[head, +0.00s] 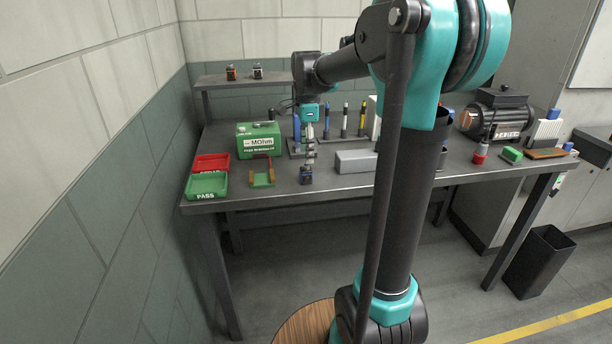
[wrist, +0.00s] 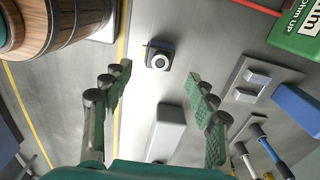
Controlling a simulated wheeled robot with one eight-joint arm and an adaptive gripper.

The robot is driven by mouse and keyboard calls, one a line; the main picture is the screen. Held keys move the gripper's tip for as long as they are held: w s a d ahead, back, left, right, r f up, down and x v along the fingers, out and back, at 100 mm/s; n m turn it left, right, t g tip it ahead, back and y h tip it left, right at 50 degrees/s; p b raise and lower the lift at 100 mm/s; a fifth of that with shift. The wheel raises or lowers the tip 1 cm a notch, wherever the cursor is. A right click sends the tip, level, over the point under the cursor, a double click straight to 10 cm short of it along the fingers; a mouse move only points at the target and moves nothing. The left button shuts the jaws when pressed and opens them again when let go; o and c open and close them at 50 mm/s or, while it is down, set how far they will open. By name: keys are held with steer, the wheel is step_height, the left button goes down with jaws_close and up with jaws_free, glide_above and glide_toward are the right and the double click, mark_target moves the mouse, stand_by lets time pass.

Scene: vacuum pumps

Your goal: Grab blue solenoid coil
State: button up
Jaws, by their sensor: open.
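The blue solenoid coil (head: 305,176) is a small dark block with blue sides, standing on the workbench near its front edge. In the wrist view the coil (wrist: 158,58) shows a pale round face with a dark centre, beyond the fingertips and roughly midway between them. My gripper (head: 310,155) hangs just above and behind the coil in the head view. In the wrist view my gripper (wrist: 157,80) has its two green-padded fingers spread wide, with nothing between them. The coil is apart from both fingers.
A grey block (head: 355,161) lies right of the coil. A green stand (head: 262,178), the green PASS tray (head: 206,186), a red tray (head: 211,162) and a green MOhm case (head: 258,140) are to the left. Two similar coils, orange (head: 231,73) and dark (head: 257,71), sit on the shelf.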

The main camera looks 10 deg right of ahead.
mark_target(306, 172)
step_height(306, 172, down, 8)
steer(key=shift+a+f, duration=0.1)
steer(key=shift+a, duration=0.05)
stand_by(0.4)
steer(key=c, duration=1.3)
steer(key=shift+c, duration=0.2)
